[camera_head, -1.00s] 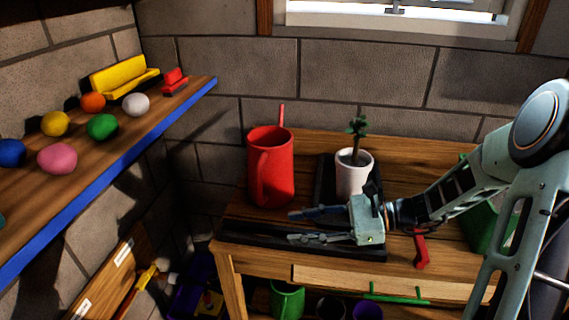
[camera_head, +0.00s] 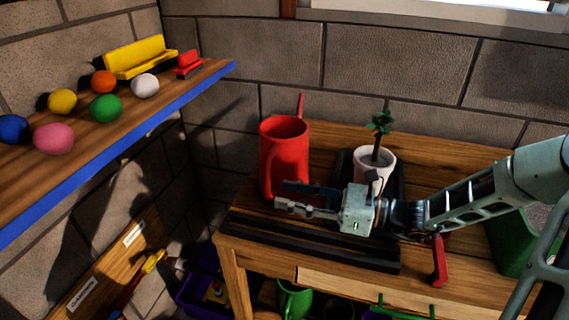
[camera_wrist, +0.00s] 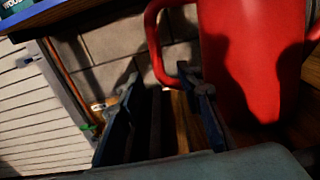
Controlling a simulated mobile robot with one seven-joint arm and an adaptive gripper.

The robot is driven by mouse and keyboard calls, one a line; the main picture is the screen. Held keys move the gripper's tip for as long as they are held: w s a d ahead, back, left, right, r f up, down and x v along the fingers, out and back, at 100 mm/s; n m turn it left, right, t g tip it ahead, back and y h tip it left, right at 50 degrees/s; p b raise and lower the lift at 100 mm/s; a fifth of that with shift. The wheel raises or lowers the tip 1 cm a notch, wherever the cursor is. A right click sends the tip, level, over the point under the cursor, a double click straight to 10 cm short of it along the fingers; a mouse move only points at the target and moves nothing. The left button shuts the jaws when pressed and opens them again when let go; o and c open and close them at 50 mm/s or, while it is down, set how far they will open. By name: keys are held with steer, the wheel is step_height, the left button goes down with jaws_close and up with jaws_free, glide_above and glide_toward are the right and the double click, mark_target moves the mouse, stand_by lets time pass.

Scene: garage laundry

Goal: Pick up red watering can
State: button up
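The red watering can (camera_head: 284,150) stands upright at the back left of the wooden table, its thin spout rising behind it. Its handle faces the front left. My gripper (camera_head: 281,195) is in front of the can's lower part, its fingers pointing left and overlapping it in the head view. In the wrist view the can (camera_wrist: 250,60) fills the upper right. The fingers of my gripper (camera_wrist: 158,72) are apart, with the handle (camera_wrist: 154,45) showing at the gap between their tips. I cannot tell whether they touch it.
A white pot with a plant (camera_head: 374,163) stands close behind my gripper on a black tray (camera_head: 398,210). A red-handled tool (camera_head: 439,262) lies at the table's front edge. A blue-edged shelf (camera_head: 150,118) with several coloured balls is at left.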

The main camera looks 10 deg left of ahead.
mark_target(271, 193)
steer(key=a+b, duration=0.1)
steer(key=a, duration=0.4)
steer(key=shift+w+a+f, duration=0.1)
steer(key=shift+a+f, duration=0.05)
steer(key=shift+a, duration=0.15)
steer(key=shift+c, duration=0.3)
jaws_close()
